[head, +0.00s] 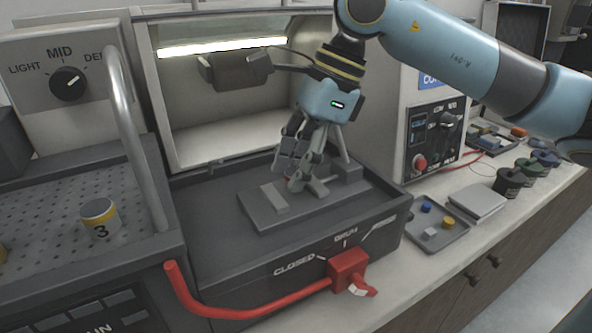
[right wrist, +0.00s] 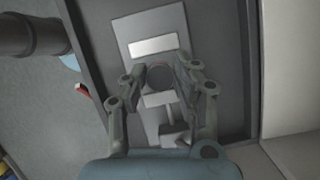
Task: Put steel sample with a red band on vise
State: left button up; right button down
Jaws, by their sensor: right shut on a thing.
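My right gripper (head: 300,182) reaches down over the grey vise (head: 262,214) inside the open cabinet chamber. In the right wrist view its fingers (right wrist: 158,72) are shut on a round grey piece (right wrist: 158,79), seen end-on, between the vise's pale jaw block (right wrist: 153,44) and its other block (right wrist: 158,99). A trace of red shows by the fingertips in the head view, fitting the red-banded steel sample, which the fingers mostly hide. Whether it touches the vise plate I cannot tell. My left gripper is not in view.
A red lever (head: 348,270) sits on the chamber's front, with a red pipe (head: 235,312) beside it. A tray (head: 437,238) of small pieces lies right. A dark fixture (head: 238,70) hangs at the chamber's back.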

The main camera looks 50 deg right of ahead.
jog(key=shift+f, duration=0.55)
jog(key=c, duration=1.5)
grip_release()
jog(key=shift+f, duration=0.15)
jog(key=o, duration=0.5)
